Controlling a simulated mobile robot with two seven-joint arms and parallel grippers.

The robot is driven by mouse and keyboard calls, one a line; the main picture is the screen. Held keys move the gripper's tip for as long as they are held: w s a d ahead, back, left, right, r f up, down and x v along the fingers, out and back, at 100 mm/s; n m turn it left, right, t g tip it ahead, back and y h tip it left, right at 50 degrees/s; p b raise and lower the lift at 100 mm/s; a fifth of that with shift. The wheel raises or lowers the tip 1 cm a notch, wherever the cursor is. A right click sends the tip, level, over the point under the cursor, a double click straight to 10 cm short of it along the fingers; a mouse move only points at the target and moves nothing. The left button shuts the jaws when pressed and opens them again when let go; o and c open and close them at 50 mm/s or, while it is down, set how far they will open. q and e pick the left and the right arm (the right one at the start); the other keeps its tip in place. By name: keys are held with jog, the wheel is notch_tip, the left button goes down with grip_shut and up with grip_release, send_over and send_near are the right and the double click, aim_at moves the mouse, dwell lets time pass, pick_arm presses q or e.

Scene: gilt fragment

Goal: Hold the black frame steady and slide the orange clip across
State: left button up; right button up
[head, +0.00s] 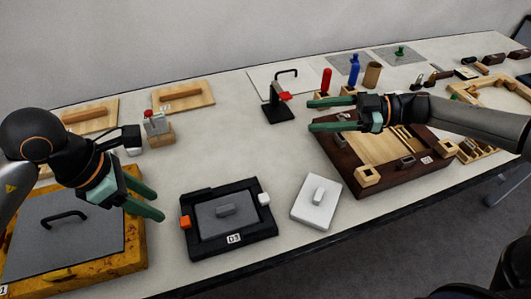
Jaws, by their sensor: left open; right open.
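The black frame (190,240) lies flat on the table at the front middle, with a grey panel (206,220) with a raised handle inside it and a "D3" label on its front edge. The orange clip (185,223) sits on the frame's left side. A white clip (264,198) sits on its right side. My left gripper (153,202) is open and empty, just left of and above the frame, not touching it. My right gripper (309,115) is open and empty, well behind and to the right of the frame, its fingers pointing left over the table.
A white plate with a knob (304,211) lies right of the frame. A yellow-edged board with a grey panel (132,262) lies at the left. A dark wooden tray (345,176) is under my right arm. A black stand with a red part (279,113) stands behind. The table between stand and frame is clear.

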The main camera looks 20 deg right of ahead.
jog(key=s+a+n+g+h, duration=0.1)
jog(key=s+a+n+g, duration=0.25)
jog(key=a, duration=0.25)
jog(key=s+a+n+g, duration=0.3)
jog(key=a+n+g, duration=0.2)
jog(key=a, duration=0.1)
jog(key=n+t+h, duration=0.2)
jog(key=n+h, duration=0.9)
jog(key=h, duration=0.3)
send_near(264, 197)
notch_tip(264, 197, down, 9)
jog(key=shift+r, duration=0.2)
grip_shut()
